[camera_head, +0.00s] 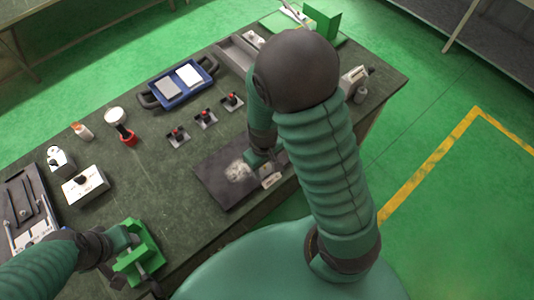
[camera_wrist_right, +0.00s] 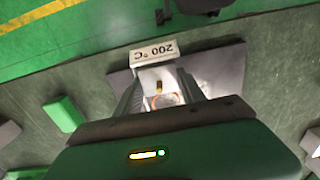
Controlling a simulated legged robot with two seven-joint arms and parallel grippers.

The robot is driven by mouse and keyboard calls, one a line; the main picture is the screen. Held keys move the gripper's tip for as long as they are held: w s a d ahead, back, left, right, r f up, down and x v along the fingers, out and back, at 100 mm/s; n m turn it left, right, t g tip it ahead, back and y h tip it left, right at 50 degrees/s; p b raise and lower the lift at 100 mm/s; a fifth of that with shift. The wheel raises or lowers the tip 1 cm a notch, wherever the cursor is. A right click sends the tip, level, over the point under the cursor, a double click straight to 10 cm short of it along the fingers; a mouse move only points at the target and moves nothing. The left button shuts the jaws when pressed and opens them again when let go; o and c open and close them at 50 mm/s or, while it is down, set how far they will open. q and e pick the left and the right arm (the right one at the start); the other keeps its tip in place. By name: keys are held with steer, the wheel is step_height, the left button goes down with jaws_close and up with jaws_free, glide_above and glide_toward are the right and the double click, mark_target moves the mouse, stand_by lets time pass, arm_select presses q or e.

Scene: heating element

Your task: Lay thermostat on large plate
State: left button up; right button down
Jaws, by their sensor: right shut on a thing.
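The thermostat is a small pale block whose white face reads "200 °C" in the right wrist view (camera_wrist_right: 154,50); it also shows in the head view (camera_head: 271,179). My right gripper (camera_wrist_right: 160,92) is shut on it, with one finger on each side. The large plate (camera_head: 216,181) is a flat dark slab with a pale smudge, lying near the table's front edge. The thermostat is over the plate's right part; I cannot tell if they touch. My right arm hides part of the plate. My left gripper (camera_head: 137,254) is at the lower left; its jaws are unclear.
Three small switches with red tops (camera_head: 205,117) stand behind the plate. A blue tray (camera_head: 181,84) with pale panels is farther back. A white box (camera_head: 85,185) and a red-based round piece (camera_head: 121,127) stand to the left. Bare table lies left of the plate.

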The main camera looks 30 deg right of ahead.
steer(key=w+d, duration=0.2)
steer(key=w+d+f, duration=0.1)
steer(key=w+d, duration=0.1)
steer(key=shift+d+p, duration=0.25)
steer(key=shift+p, duration=0.1)
steer(key=f, duration=0.2)
steer(key=shift+s+a+f, duration=0.15)
steer(key=shift+a+f, duration=0.2)
steer(key=shift+a, duration=0.05)
steer(key=shift+d+f, duration=0.35)
steer(key=shift+d, duration=0.3)
steer(key=c, duration=0.7)
jaws_free()
steer(key=shift+d, duration=0.15)
steer(key=shift+c, duration=0.2)
steer(key=shift+o, duration=0.2)
steer(key=shift+a+r, duration=0.3)
steer(key=shift+a, duration=0.25)
step_height(320, 180, up, 11)
arm_select(q)
steer(key=shift+w+a+f+b, duration=0.35)
steer(key=shift+w+a+b, duration=0.15)
steer(key=shift+a, duration=0.05)
arm_select(e)
steer(key=s+a+r+t, duration=0.2)
steer(key=s+a, duration=0.2)
steer(key=a, duration=0.4)
steer(key=shift+r+m+t, duration=0.3)
steer(key=shift+m, duration=0.1)
